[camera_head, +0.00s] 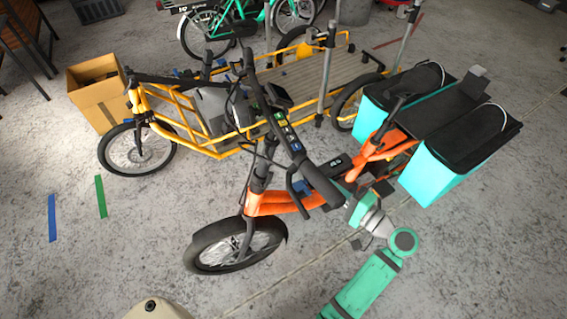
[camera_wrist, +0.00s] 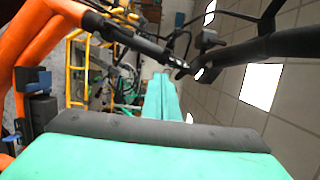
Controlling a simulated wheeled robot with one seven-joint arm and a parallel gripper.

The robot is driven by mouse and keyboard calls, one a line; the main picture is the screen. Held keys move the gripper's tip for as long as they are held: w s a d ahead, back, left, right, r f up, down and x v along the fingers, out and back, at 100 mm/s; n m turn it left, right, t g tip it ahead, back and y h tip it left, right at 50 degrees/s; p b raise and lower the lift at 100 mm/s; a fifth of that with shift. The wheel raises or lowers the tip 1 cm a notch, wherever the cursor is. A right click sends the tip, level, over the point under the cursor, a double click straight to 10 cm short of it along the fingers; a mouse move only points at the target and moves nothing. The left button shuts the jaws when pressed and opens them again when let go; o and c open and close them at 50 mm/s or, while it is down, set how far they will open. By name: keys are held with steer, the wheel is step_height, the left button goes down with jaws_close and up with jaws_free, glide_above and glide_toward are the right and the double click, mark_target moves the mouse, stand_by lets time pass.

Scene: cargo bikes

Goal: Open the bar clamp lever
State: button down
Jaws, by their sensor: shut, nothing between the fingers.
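An orange bike (camera_head: 290,203) stands in the foreground with its dark handlebar (camera_head: 318,180) running diagonally toward me. A thin black lever (camera_head: 296,192) hangs beside the bar. I cannot tell for certain which part is the bar clamp lever. My gripper (camera_head: 353,205) is shut and empty, close to the near end of the handlebar, in front of the orange frame. In the wrist view my gripper's teal fingers (camera_wrist: 162,85) are together. The black handlebar (camera_wrist: 270,46) and a dark joint (camera_wrist: 190,68) show above and right of the fingertips; contact is not visible.
Turquoise panniers (camera_head: 430,172) with black lids hang on the orange bike's rear at right. A yellow cargo bike (camera_head: 190,135) stands close behind, with a cardboard box (camera_head: 98,100) to its left.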

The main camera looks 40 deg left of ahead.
steer(key=s+a+r, duration=0.1)
steer(key=a, duration=0.4)
steer(key=s+a+r+n+g, duration=0.1)
steer(key=s+a, duration=0.1)
steer(key=a, duration=0.4)
steer(key=shift+s+r+y, duration=0.3)
steer(key=shift+r, duration=0.1)
steer(key=shift+a, duration=0.1)
